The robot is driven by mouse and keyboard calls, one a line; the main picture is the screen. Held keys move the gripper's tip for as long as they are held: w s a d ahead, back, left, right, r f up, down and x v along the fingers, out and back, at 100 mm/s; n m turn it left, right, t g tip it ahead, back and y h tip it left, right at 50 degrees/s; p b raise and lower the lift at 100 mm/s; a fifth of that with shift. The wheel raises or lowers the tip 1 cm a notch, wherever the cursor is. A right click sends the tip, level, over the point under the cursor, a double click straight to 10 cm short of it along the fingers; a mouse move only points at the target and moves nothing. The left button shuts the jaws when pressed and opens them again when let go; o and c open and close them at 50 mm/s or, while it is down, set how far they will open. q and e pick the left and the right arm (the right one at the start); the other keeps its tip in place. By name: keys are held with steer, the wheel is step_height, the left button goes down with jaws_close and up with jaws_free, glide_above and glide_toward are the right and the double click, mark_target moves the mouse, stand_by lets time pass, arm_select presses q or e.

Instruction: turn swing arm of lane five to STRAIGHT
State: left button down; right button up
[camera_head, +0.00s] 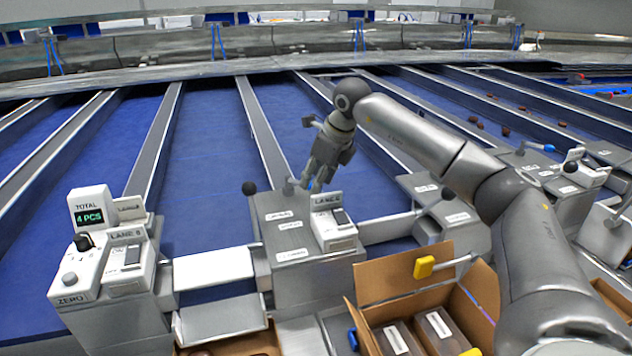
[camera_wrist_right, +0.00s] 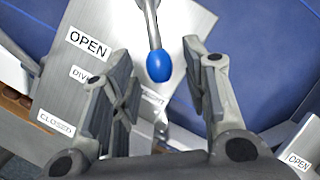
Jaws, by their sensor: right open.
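The lane unit with a small switch box (camera_head: 334,222) stands in the middle of the head view; its lane label is too small to read surely. My right gripper (camera_head: 322,172) is just above its back edge, pointing down. In the right wrist view the gripper (camera_wrist_right: 166,78) is open. The swing arm, a metal rod (camera_wrist_right: 151,22) with a blue knob (camera_wrist_right: 159,66), reaches between the spread fingers; I see no grip on it. The label plate (camera_wrist_right: 92,25) behind reads OPEN and CLOSED, with other words partly hidden. My left gripper is not in view.
A counter showing 4 PCS (camera_head: 88,217) is at left. Blue lanes (camera_head: 208,140) run behind.

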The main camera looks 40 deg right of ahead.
steer(key=v, duration=1)
steer(key=shift+r, duration=0.2)
